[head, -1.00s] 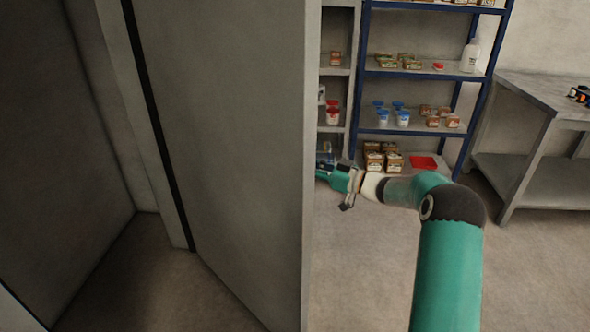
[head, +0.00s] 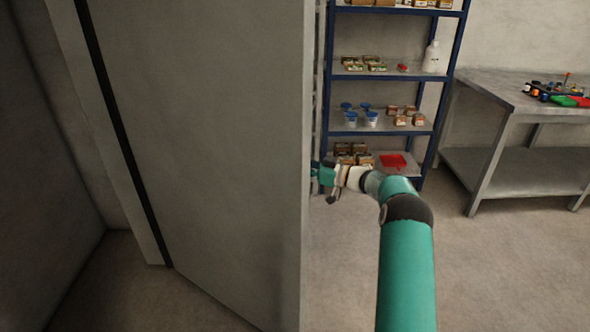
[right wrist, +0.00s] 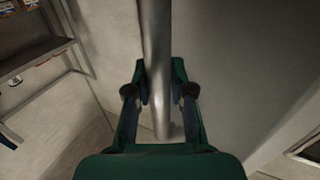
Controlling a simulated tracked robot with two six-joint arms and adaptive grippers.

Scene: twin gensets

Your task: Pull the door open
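The door (head: 215,150) is a grey panel filling the left-centre of the head view. It stands at an angle out from its frame, with a dark seam along its left side. Its metal bar handle (right wrist: 155,45) shows upright in the right wrist view. My right gripper (right wrist: 160,95) has one finger on each side of the bar and looks closed on it. In the head view my right gripper (head: 318,178) is at the door's free edge, its fingertips partly hidden behind the door. The handle is hidden there. My left gripper is not in view.
A blue-framed shelf (head: 447,95) with jars, boxes and a red tray (head: 393,161) stands behind my right arm. A grey workbench (head: 500,92) with small items is at the right. The floor (head: 500,270) between is clear.

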